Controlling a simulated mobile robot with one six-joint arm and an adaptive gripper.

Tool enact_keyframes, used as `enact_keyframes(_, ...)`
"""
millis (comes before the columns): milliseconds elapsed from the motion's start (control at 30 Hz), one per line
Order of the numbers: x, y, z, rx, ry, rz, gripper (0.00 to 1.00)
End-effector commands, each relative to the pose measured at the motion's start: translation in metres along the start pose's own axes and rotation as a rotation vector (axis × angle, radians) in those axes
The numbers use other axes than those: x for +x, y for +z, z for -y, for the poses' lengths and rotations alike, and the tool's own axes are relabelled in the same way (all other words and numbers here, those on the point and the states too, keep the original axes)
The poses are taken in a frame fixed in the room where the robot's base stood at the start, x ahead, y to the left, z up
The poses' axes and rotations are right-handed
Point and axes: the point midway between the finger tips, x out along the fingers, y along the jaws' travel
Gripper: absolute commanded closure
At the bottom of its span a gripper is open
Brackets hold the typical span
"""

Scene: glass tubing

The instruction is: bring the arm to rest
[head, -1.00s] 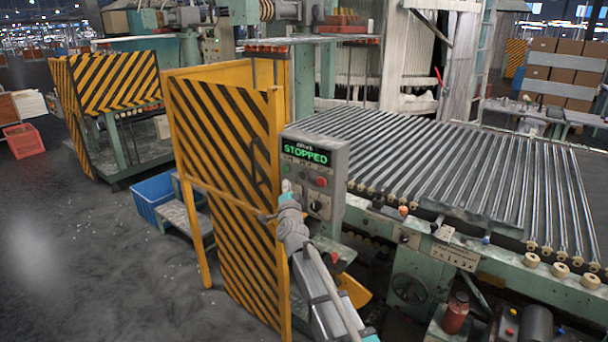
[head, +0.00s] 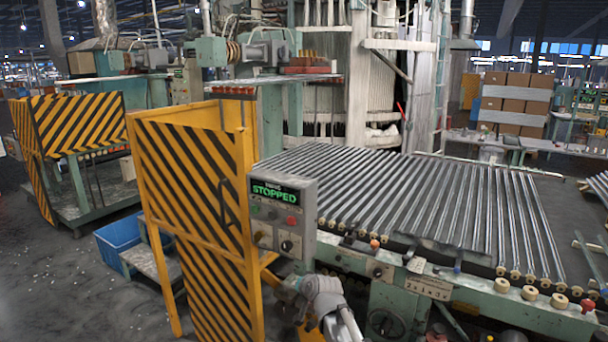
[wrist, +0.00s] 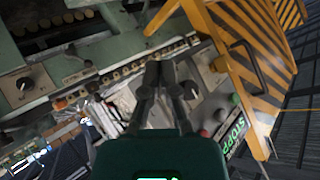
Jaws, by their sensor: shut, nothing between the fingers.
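My gripper (wrist: 155,88) shows in the wrist view with its dark fingers together and nothing between them. In the head view my arm rises from the bottom edge, and my gripper (head: 284,287) is below the control box, near the lower right side of the striped guard. The grey control box (head: 283,213) has a lit green "STOPPED" display, a red button and dark knobs. In the wrist view the control box (wrist: 211,100) lies to the right of the fingers. I cannot tell how far the fingertips are from it.
A yellow and black striped guard (head: 190,190) stands left of the control box. The green machine carries a bed of glass tubes (head: 420,195) to the right. A blue crate (head: 119,240) sits on the floor at left, where there is open room.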

Motion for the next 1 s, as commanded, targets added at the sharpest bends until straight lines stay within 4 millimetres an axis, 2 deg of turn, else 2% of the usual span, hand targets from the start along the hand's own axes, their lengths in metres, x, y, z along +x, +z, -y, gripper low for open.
enact_keyframes(33,-0.011,0.012,-0.016,-0.019,0.034,0.052,1.0)
enact_keyframes(200,-0.042,0.048,-0.064,-0.075,0.148,0.24,1.0)
enact_keyframes(367,-0.079,0.082,-0.106,-0.11,0.253,0.421,1.0)
enact_keyframes(533,-0.127,0.116,-0.146,-0.124,0.36,0.615,1.0)
enact_keyframes(700,-0.166,0.14,-0.171,-0.12,0.436,0.767,1.0)
enact_keyframes(800,-0.181,0.148,-0.178,-0.115,0.461,0.821,1.0)
enact_keyframes(1000,-0.19,0.152,-0.183,-0.112,0.478,0.858,1.0)
